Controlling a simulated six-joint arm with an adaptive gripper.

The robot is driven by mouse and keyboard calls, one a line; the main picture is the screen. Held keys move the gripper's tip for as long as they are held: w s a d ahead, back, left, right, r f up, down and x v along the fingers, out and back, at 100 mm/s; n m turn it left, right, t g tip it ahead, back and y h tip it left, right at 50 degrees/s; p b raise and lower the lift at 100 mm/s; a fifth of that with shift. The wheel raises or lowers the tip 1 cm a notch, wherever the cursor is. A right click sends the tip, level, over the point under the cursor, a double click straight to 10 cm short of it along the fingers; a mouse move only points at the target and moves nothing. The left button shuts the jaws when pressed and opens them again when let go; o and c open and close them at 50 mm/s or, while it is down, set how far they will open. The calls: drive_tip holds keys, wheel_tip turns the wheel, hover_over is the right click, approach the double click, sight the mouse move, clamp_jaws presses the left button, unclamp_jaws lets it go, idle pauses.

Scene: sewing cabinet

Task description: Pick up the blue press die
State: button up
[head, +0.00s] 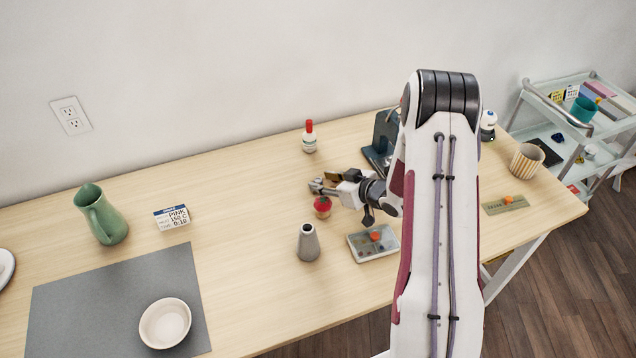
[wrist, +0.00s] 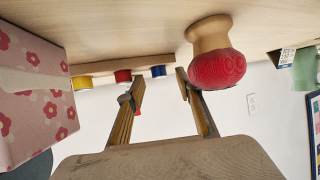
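The blue press die (wrist: 158,71) shows in the wrist view at the right end of a wooden rack (wrist: 110,67), beside a red die (wrist: 123,76) and a yellow die (wrist: 82,83). My gripper (wrist: 157,84) is open, its two fingers apart with nothing held between them. The blue die appears beyond the gap between the fingertips, apart from them. In the head view my gripper (head: 318,187) is low over the middle of the table; I cannot make out the blue die there.
A red-topped wooden piece (wrist: 216,66) stands close to one finger; it also shows in the head view (head: 322,207). A pink flowered box (wrist: 30,95) is at the wrist view's left. A grey cone (head: 308,244), a parts tray (head: 373,244) and a red-capped bottle (head: 309,138) stand nearby.

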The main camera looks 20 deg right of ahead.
drive_tip(key=shift+w+a+f, duration=0.25)
drive_tip(key=shift+w+f, duration=0.1)
drive_tip(key=shift+w, duration=0.25)
clamp_jaws()
